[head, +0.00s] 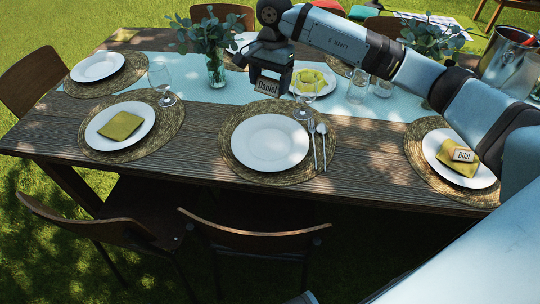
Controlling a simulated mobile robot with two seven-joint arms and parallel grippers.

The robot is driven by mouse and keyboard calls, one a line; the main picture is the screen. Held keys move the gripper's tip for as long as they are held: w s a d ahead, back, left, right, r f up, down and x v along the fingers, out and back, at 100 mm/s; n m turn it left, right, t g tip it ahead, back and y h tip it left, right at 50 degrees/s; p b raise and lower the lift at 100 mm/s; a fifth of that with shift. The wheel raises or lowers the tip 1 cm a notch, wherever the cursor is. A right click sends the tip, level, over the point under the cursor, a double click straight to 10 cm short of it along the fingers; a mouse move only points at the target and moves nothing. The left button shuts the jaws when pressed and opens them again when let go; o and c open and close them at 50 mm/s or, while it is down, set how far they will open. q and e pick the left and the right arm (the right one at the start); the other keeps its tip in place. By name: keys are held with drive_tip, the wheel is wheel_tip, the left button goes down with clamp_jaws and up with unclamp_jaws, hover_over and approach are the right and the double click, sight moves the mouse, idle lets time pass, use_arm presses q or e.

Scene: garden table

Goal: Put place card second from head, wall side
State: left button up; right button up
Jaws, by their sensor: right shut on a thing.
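My right gripper (270,70) is shut on a small place card reading "Daniel" (268,87). It holds the card above the table (210,150), beyond the front middle plate (270,142). That plate sits on a round woven mat, with no napkin or card on it. Another card, reading "Bilal" (462,154), stands on the yellow-green napkin of the front right plate (478,177). The front left plate (97,134) has a folded napkin (120,126) and no card. My left gripper is not in view.
A vase of leaves (215,70) stands on the pale runner (195,92). Glasses (358,88) stand close by, with one just beyond the front middle plate. Cutlery (318,145) lies right of that plate. A metal bucket (505,55) is at the far right. Chairs (255,239) line the front.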

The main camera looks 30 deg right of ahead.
sight(269, 144)
drive_tip(key=shift+w+d+f, duration=0.1)
drive_tip(key=shift+w+f, duration=0.05)
drive_tip(key=shift+f, duration=0.2)
wheel_tip(269, 144, down, 19)
drive_tip(key=shift+f+b, duration=0.2)
drive_tip(key=shift+b, duration=0.35)
drive_tip(key=shift+f, duration=0.25)
drive_tip(key=o, duration=0.9)
drive_tip(key=shift+r, duration=0.1)
drive_tip(key=shift+r, duration=0.15)
wheel_tip(269, 144, up, 12)
drive_tip(key=d, duration=0.1)
drive_tip(key=shift+w+d+p, duration=0.15)
drive_tip(key=shift+w+p, duration=0.15)
drive_tip(key=shift+w, duration=0.05)
